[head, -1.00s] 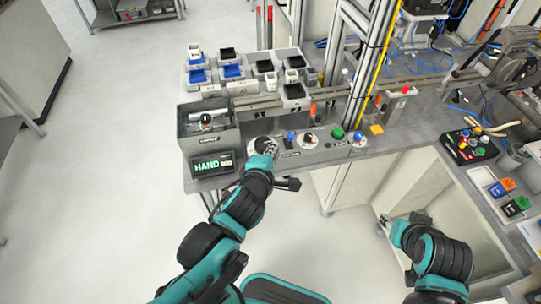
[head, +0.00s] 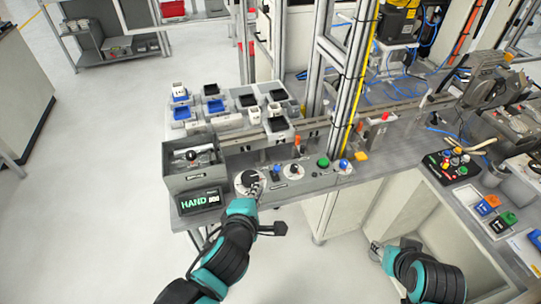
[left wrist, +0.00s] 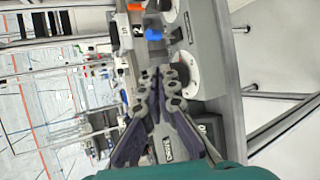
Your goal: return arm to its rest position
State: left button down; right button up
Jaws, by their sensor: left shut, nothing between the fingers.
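My left arm, teal and black, comes in from the lower left of the head view. Its gripper (head: 254,188) is shut and empty, with its tip over or beside the large white dial (head: 248,181) at the left end of the grey control panel; contact cannot be told. In the left wrist view the closed fingers (left wrist: 157,80) point along the panel, beside a white dial (left wrist: 186,74). My right gripper (head: 376,251) is low at the right, in front of the cabinet under the bench. It is small and its finger opening is unclear.
A grey box (head: 193,166) and a display reading HAND (head: 200,201) stand left of the dial. Open floor (head: 90,200) lies to the left.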

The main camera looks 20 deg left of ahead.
pick_arm(q)
jog(key=s+f+m+g, duration=0.2)
jog(key=m+g, duration=0.1)
jog(key=m, duration=0.7)
jog(key=s+a+f+m+g+h, duration=0.1)
jog(key=s+f+m+g, duration=0.1)
jog(key=m, duration=0.9)
jog(key=shift+s+a+f+m+g, duration=0.15)
jog(key=shift+s+m+g, duration=0.2)
jog(key=shift+g, duration=0.15)
dwell(0.6)
